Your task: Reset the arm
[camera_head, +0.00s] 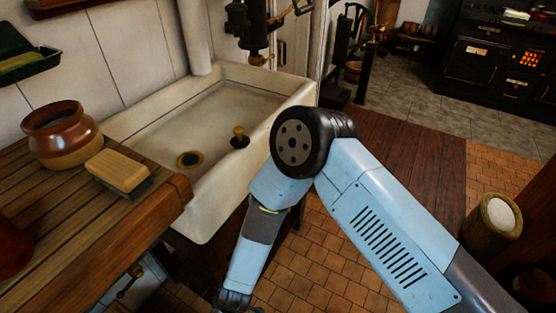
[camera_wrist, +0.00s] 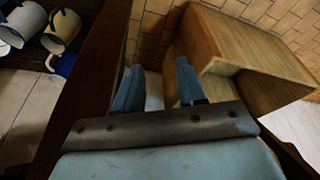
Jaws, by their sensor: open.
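My arm, light blue with a black elbow joint, reaches across the middle of the head view and bends down toward the lower left. Its lower end leaves the head view at the bottom edge, so the fingertips do not show there. In the wrist view my gripper (camera_wrist: 158,88) has its two blue fingers apart. I see nothing held between them. A wooden box-like piece (camera_wrist: 215,45) is close to the right finger, and a dark wooden edge (camera_wrist: 85,85) runs along the left. I cannot tell whether either is touched.
The wooden counter (camera_head: 150,215) carries a brown pot (camera_head: 60,133) and a brush (camera_head: 119,173). A pale-topped barrel (camera_head: 494,217) stands right; a black stove (camera_head: 500,60) is behind. Mugs (camera_wrist: 60,30) show in the wrist view.

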